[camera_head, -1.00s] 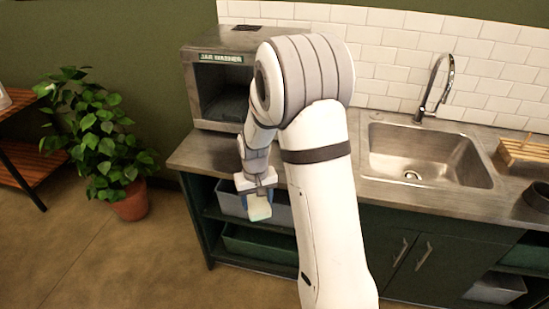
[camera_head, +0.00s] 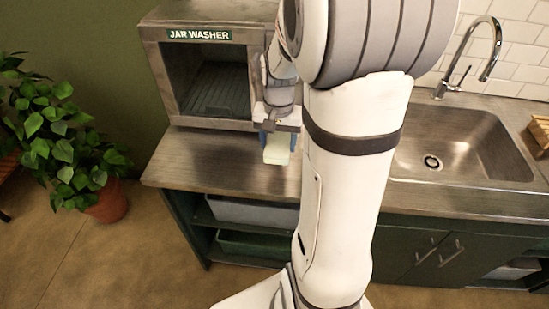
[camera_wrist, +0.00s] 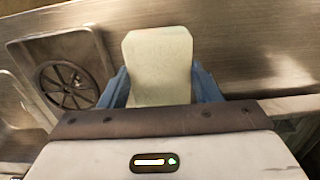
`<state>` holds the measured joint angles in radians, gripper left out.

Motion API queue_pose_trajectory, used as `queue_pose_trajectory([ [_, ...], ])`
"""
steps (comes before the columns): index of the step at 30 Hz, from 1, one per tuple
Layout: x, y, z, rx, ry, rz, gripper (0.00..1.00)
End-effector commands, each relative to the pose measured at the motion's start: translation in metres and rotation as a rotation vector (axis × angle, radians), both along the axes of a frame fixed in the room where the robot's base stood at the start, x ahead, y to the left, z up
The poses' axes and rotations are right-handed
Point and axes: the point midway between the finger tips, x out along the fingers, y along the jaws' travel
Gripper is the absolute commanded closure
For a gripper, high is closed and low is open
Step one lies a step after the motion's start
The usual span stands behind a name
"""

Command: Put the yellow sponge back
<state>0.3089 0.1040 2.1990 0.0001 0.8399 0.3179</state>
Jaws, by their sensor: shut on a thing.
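My gripper (camera_head: 275,137) is shut on a pale yellow sponge (camera_head: 276,150), in front of the jar washer and above or close to the metal counter (camera_head: 205,165). In the wrist view, the sponge (camera_wrist: 159,65) stands out between the two blue fingers of my gripper (camera_wrist: 160,88). I cannot tell whether the sponge touches the counter.
A jar washer (camera_head: 210,75) with an open front stands at the back left of the counter. A sink (camera_head: 455,150) with a tall faucet (camera_head: 480,60) is on the right. Grey (camera_head: 250,212) and green bins (camera_head: 250,245) sit on shelves below. A potted plant (camera_head: 60,140) stands at left.

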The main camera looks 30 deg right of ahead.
Motion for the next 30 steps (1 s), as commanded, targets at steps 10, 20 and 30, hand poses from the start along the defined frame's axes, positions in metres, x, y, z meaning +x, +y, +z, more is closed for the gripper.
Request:
queue_pose_trajectory([
  [10,0.0,0.0,-0.048,0.002,0.004,0.0,0.67],
  [20,0.001,0.001,-0.079,-0.001,-0.001,0.004,0.67],
  [30,0.001,0.001,-0.082,-0.001,-0.001,0.006,0.4],
])
